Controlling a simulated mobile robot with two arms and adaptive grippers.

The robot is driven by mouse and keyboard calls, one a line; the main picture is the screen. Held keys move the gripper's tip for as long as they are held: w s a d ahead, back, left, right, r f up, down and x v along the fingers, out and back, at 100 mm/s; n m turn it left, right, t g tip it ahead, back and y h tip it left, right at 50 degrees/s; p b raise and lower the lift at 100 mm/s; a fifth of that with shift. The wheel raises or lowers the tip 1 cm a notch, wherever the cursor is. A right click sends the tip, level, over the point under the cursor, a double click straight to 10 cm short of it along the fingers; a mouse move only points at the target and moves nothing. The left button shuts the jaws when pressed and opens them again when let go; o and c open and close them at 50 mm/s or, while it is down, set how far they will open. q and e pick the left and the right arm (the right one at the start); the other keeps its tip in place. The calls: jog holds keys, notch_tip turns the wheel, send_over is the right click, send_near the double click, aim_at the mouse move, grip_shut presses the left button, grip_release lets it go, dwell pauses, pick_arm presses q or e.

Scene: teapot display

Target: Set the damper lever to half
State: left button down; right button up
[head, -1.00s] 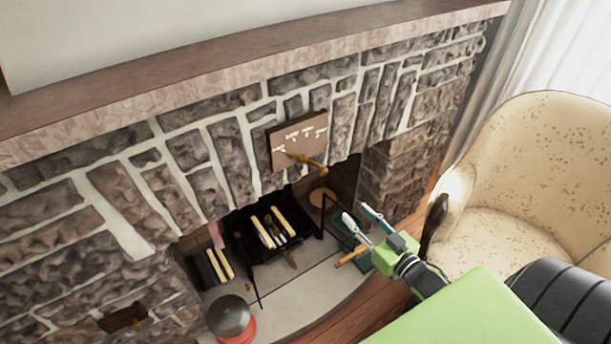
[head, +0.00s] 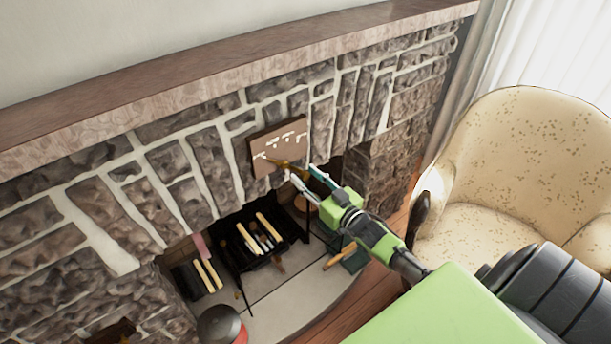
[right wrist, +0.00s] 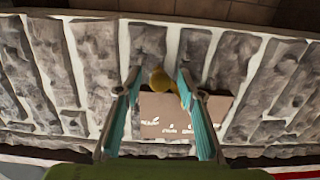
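The damper lever (head: 287,166) is a brass handle on a brown plate (head: 279,143) with white markings, fixed to the stone fireplace front above the opening. The lever sticks out from the plate toward the lower right in the head view. My right gripper (head: 302,172) is open, with its fingertips at the lever's outer end. In the right wrist view, the lever's round brass knob (right wrist: 160,80) shows between the two spread teal fingers (right wrist: 157,74). Whether a finger touches it I cannot tell. The marking labels are too small to read. My left gripper is not in view.
A wooden mantel (head: 200,93) runs above the stones. Below are a black grate (head: 262,240) with pale sticks, fire tools and a dark round pot (head: 218,325) on the hearth. A cream armchair (head: 530,150) stands at the right.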

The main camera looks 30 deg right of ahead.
jog(key=shift+w, duration=0.45)
grip_shut()
jog(key=shift+r, duration=0.1)
